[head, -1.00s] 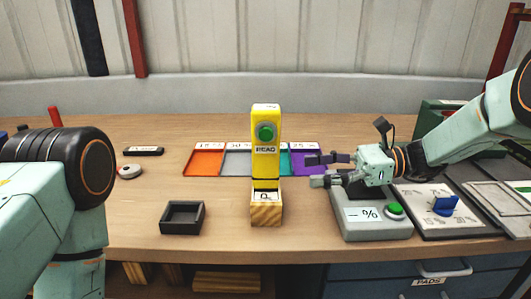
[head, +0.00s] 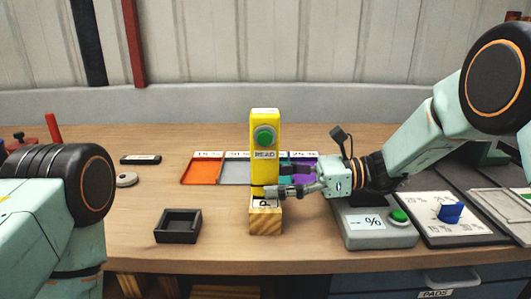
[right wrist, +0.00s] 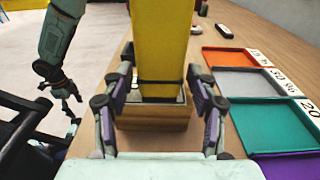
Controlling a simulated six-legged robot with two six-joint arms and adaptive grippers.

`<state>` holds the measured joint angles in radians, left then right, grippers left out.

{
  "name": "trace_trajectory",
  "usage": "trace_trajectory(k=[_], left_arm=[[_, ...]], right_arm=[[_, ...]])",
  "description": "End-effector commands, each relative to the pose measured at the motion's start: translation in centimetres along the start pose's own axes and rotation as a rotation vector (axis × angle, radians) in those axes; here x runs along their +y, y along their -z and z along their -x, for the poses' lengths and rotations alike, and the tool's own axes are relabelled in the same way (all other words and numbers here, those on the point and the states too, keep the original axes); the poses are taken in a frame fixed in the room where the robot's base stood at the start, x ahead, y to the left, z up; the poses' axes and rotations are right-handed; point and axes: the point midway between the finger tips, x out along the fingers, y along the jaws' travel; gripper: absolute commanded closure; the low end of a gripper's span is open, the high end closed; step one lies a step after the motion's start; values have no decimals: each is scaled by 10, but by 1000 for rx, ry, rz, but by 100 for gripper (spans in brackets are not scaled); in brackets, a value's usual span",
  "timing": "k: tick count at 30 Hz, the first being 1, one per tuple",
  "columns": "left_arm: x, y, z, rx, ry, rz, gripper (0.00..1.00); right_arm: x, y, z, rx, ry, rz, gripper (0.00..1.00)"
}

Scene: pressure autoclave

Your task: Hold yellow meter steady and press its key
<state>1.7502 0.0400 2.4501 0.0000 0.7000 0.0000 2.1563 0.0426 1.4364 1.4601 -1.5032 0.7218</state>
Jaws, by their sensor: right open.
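The yellow meter (head: 265,177) stands upright in a wooden block (head: 265,222) at the table's middle. Its round green key (head: 264,137) faces me above a READ label. My right gripper (head: 276,183) is at the meter's lower part, coming from the right, just above the block. In the right wrist view its open fingers (right wrist: 160,78) lie on both sides of the yellow meter (right wrist: 161,40), with gaps visible. My left arm shows at the left of the head view with its gripper out of frame. The left gripper (right wrist: 70,112) appears small in the right wrist view, its jaws unclear.
A black open box (head: 178,226) sits left of the block. Orange, grey, teal and purple trays (head: 202,172) lie behind the meter. A grey device with a % display (head: 375,236) and a dial panel (head: 450,228) stand to the right.

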Motion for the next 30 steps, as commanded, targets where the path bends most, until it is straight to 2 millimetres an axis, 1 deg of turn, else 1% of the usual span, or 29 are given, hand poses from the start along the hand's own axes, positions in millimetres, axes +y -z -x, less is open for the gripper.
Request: trace_trajectory(k=[3,6,16,27,28,30], left_arm=[[0,0,3,0,0,0,30],[0,0,4,0,0,0,30],[0,0,4,0,0,0,30],[0,0,4,0,0,0,30],[0,0,4,0,0,0,30],[0,0,4,0,0,0,36]], right_arm=[[-1,0,-9,1,-1,0,41],[-1,0,-13,0,0,1,41],[-1,0,-14,0,1,0,42],[-1,0,-14,0,0,0,73],[-1,0,-14,0,0,0,75],[-1,0,-14,0,0,0,75]])
